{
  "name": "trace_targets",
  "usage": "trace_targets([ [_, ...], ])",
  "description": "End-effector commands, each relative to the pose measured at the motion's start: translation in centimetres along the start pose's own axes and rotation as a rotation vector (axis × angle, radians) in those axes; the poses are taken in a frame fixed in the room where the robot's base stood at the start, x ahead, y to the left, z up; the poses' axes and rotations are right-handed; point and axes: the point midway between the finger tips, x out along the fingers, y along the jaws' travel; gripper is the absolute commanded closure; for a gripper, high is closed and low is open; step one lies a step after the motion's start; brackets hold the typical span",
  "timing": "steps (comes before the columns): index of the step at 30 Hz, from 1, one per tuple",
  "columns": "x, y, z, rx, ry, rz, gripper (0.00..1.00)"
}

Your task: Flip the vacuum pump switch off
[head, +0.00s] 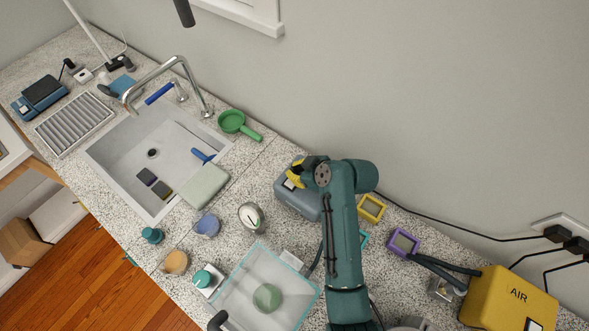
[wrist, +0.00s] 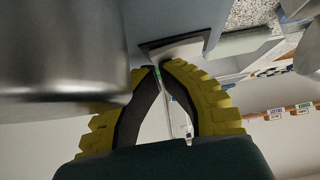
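The vacuum pump (head: 297,202) appears to be the blue-grey box on the counter, partly hidden behind my arm. My gripper (head: 292,178) is at the top of this box, its yellow fingers pointing down and left. In the wrist view, my gripper (wrist: 160,67) has its fingertips almost together, with only a thin sliver between them and nothing clearly held. The tips are close to a pale grey tilted plate (wrist: 182,48) on a blue-grey surface, possibly the switch. I cannot tell whether they touch it or which way the switch is set.
A large metal cylinder (wrist: 60,50) is close beside my fingers in the wrist view. A clear chamber (head: 238,311) stands in front of the pump. Yellow (head: 372,208) and purple (head: 403,242) frames and a yellow AIR unit (head: 505,298) lie right. The sink (head: 120,150) is left.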

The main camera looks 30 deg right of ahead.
Motion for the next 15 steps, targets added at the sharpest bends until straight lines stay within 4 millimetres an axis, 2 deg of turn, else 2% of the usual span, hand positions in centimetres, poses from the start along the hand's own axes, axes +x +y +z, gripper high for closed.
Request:
trace_targets([
  [4,0.33,0.18,0.6,0.004,-0.007,-0.002,1.0],
  [15,0.12,-0.33,0.45,0.004,-0.01,-0.005,1.0],
])
